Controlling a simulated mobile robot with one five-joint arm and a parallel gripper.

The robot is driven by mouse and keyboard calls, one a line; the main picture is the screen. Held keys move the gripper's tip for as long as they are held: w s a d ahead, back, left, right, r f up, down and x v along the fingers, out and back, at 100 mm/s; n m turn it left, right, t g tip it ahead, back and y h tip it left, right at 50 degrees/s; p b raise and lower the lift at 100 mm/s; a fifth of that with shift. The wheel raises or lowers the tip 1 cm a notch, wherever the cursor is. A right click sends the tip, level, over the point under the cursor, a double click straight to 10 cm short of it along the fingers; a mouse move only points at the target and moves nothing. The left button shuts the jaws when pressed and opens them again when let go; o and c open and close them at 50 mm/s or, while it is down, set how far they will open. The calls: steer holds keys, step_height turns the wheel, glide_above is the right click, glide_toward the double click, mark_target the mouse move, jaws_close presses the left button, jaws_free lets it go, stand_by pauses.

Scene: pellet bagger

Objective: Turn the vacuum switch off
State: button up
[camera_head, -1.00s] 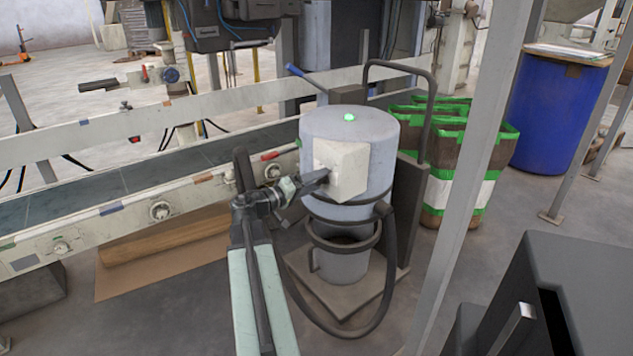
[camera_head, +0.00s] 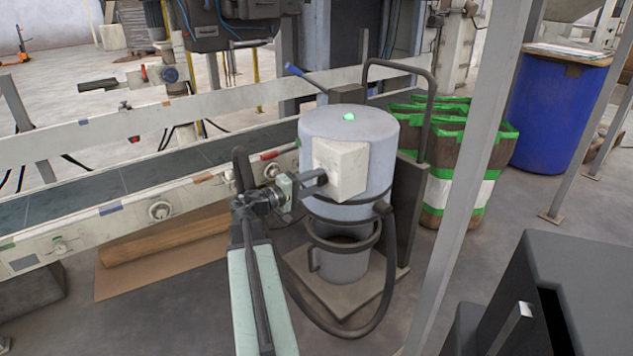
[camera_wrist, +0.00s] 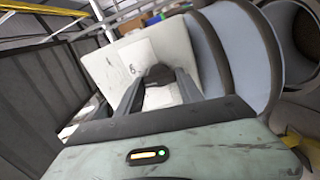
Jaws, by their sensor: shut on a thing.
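The grey industrial vacuum (camera_head: 345,130) stands upright beside the conveyor, with a cream switch box (camera_head: 345,165) on its front. A green lamp (camera_head: 348,117) on its top is lit. My gripper (camera_head: 320,178) is at the face of the box. In the wrist view my gripper (camera_wrist: 159,80) has its two fingers closed on the dark switch knob (camera_wrist: 158,73), in front of the pale box (camera_wrist: 108,72). The fingers cover part of the knob, and I cannot read its position.
A black hose (camera_head: 384,300) loops from the vacuum near my arm. The conveyor (camera_head: 110,178) runs behind at left. A grey post (camera_head: 465,190) and a dark cabinet (camera_head: 575,270) stand at right. Green-edged bags (camera_head: 455,160) and a blue drum (camera_head: 560,110) are behind.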

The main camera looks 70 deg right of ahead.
steer(key=shift+a+f+n, duration=0.1)
steer(key=shift+n, duration=1.7)
steer(key=shift+f+n, duration=0.1)
steer(key=shift+n, duration=1.7)
steer(key=o, duration=1.4)
steer(key=v, duration=0.7)
steer(key=shift+w+a, duration=0.2)
steer(key=shift+a, duration=0.1)
steer(key=shift+w, duration=0.1)
